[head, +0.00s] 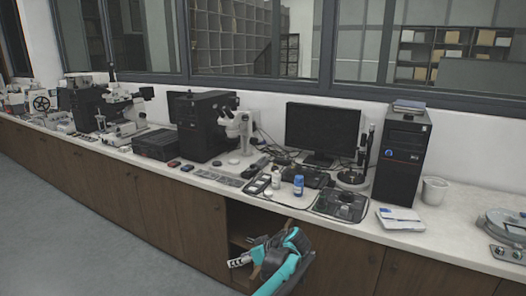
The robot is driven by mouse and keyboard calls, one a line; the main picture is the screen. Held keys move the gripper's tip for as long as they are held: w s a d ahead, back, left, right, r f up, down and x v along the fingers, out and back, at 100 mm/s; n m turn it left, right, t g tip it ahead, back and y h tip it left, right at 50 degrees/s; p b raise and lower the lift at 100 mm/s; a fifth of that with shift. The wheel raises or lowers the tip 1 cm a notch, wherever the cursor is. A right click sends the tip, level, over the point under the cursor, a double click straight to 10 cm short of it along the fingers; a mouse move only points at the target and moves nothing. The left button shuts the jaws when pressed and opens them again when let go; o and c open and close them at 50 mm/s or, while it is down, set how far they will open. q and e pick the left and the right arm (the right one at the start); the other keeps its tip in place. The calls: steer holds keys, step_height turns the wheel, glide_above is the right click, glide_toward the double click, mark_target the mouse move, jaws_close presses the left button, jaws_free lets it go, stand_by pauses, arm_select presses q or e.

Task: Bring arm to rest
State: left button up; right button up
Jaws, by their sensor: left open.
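My left gripper (240,262) shows at the bottom middle, at the end of a teal and dark grey arm. It is in front of the open cabinet bay under the counter, below the counter's edge. Its fingers point left and are open, with nothing seen between them. It appears apart from the counter (462,238). My right gripper is not in view.
The long counter carries a microscope (238,128), a monitor (322,130), a black computer tower (402,155), a blue-labelled bottle (298,186), a white cup (434,190) and a round grey machine (507,224). The floor (75,225) at left is clear.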

arm_select(q)
steer(key=s+a+r+m+h, duration=0.2)
steer(key=s+a+r, duration=0.1)
steer(key=s+a, duration=0.3)
steer(key=s+a+r+m+h, duration=0.2)
steer(key=s+a+r, duration=0.1)
steer(key=s, duration=0.6)
steer(key=s+f+m+t+h, duration=0.1)
steer(key=s+f+m+h, duration=0.1)
steer(key=s, duration=0.7)
steer(key=s+a+f+m+t+h, duration=0.1)
steer(key=s+f+m+h, duration=0.1)
steer(key=s, duration=0.7)
steer(key=shift+s+a+f+h, duration=0.3)
